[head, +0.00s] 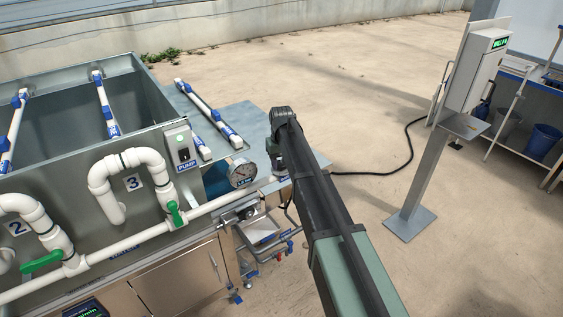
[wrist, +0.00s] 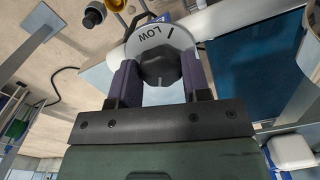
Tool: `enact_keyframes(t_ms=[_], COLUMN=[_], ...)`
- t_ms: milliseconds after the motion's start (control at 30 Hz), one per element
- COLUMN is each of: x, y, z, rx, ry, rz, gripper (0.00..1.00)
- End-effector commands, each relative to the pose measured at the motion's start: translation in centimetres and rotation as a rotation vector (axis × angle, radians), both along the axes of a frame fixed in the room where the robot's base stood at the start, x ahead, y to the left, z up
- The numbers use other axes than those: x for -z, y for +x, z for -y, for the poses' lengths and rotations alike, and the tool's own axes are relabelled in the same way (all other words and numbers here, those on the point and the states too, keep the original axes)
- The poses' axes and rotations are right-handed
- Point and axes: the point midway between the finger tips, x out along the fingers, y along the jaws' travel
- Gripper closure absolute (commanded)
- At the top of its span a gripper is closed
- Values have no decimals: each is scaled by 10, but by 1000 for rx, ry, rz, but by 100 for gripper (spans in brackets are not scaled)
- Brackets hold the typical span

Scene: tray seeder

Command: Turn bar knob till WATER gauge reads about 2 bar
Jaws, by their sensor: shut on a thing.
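The black bar knob (wrist: 158,66) sits in front of a white dial plate marked LOW (wrist: 150,36) in the wrist view. My gripper (wrist: 160,76) is shut on the knob, one finger on each side of it. In the head view the round white gauge (head: 242,173) stands on the pipe, just left of my gripper. Its label is too small to read for certain, and its needle value cannot be read. My arm hides most of the knob area there.
White pipes with green handles (head: 173,213) run along the tank's front. A PUMP switch box (head: 181,148) is on the tank corner. A pedestal with a control box (head: 484,75) stands at right, with a black cable on the floor. Open floor lies between.

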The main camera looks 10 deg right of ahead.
Motion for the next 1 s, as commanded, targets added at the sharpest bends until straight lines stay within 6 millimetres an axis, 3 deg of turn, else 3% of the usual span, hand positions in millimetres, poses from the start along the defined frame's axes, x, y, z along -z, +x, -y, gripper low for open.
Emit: enact_keyframes(t_ms=[300, 800, 833, 967, 1000], x=[0, 0, 0, 0, 0], y=[0, 0, 0, 0, 0], z=[0, 0, 0, 0, 0], rx=[115, 134, 134, 133, 133], ry=[0, 0, 0, 0, 0], rz=[0, 0, -1, 0, 0], gripper=[80, 80, 52, 32, 31])
